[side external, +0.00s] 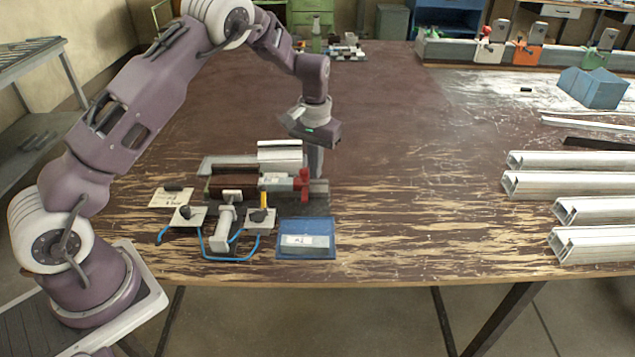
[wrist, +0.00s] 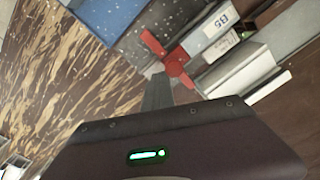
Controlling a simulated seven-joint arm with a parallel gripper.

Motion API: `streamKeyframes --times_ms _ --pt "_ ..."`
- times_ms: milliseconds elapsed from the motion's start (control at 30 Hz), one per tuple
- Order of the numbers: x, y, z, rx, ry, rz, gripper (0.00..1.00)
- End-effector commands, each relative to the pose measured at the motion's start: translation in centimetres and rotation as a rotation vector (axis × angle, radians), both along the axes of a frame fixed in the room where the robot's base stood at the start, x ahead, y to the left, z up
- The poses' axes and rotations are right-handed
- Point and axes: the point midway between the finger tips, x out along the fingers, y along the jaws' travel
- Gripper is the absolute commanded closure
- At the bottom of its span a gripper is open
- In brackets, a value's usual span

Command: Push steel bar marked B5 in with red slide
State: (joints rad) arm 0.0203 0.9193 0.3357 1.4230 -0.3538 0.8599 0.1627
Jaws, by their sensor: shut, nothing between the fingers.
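The steel bar marked B5 (wrist: 206,42) lies in the clamp fixture in the wrist view, with its white label facing up. In the side view the bar (side external: 276,179) is small and its marking cannot be read. The red slide (wrist: 176,60) is at the near end of the bar; it also shows in the side view (side external: 303,182), at the fixture's right end. Whether slide and bar touch is hard to tell. My gripper (side external: 316,174) is shut and empty, pointing down just right of the red slide. In the wrist view its fingers (wrist: 157,92) are close beside the slide.
A pale aluminium profile (side external: 280,152) stands at the fixture's back. A blue tray (side external: 325,226) lies in front, beside toggle-like hardware with a blue hose (side external: 202,240). Several aluminium profiles (side external: 570,185) lie far right. The table between is clear.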

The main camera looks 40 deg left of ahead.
Motion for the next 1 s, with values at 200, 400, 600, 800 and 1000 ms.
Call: streamKeyframes --times_ms 200,400,600,800,1000 --pt "-0.7 0.7 0.0 0.0 -0.001 0.002 1.0" --pt "-1.4 1.4 0.0 0.001 -0.002 0.0 1.0" --pt "-2.0 2.1 0.0 0.002 0.0 0.001 1.0" --pt "-2.6 2.7 0.0 0.001 -0.002 0.001 1.0" --pt "-3.3 3.3 0.0 0.001 -0.001 0.002 1.0"
